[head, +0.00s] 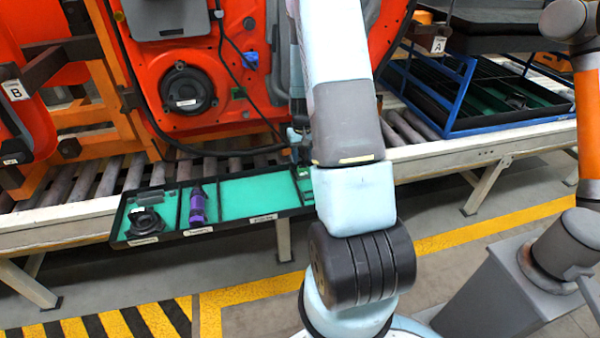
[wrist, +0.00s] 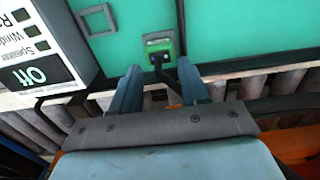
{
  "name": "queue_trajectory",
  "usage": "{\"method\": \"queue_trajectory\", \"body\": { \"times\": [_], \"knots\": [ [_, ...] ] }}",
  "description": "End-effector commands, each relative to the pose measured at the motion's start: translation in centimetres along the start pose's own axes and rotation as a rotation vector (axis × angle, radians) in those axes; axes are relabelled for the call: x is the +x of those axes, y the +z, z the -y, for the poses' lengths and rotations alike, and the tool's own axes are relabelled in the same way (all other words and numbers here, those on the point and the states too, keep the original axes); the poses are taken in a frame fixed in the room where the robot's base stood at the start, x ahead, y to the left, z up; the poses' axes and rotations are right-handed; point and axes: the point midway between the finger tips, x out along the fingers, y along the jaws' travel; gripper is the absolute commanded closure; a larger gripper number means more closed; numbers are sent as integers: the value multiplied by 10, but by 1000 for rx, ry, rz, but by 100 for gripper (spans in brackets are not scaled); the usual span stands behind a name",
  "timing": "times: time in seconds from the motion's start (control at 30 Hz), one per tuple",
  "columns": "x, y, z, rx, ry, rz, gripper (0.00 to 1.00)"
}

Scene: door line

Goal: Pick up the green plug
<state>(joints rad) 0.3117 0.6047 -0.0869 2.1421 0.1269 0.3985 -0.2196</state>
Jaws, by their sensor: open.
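In the wrist view the green plug (wrist: 160,47) lies at the near edge of a teal surface (wrist: 225,35), with dark parts and a black cable at its lower side. My gripper (wrist: 158,74) is open. The fingertips look short of the plug; the exact gap is hard to judge. In the head view my arm hides most of the area around my gripper, and I cannot make out the plug there for certain.
A labelled box with "Off" (wrist: 40,65) stands close left of my gripper. An orange door (head: 215,60) stands behind, over conveyor rollers (head: 105,180).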

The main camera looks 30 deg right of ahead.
Motion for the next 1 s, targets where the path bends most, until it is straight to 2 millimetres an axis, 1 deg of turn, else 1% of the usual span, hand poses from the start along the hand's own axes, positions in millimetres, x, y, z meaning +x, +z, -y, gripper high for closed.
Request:
{"method": "queue_trajectory", "body": {
  "times": [0.1, 0.3, 0.43, 0.67, 1.0],
  "knots": [
    [16, 0, 1, 0, -1, 4, 55],
    [38, -1, 2, 0, -1, 2, 55],
    [45, -1, 2, -1, -1, 2, 55],
    [45, -1, 2, -1, 0, 1, 55],
    [45, -1, 2, -1, 0, 2, 88]
  ]
}}
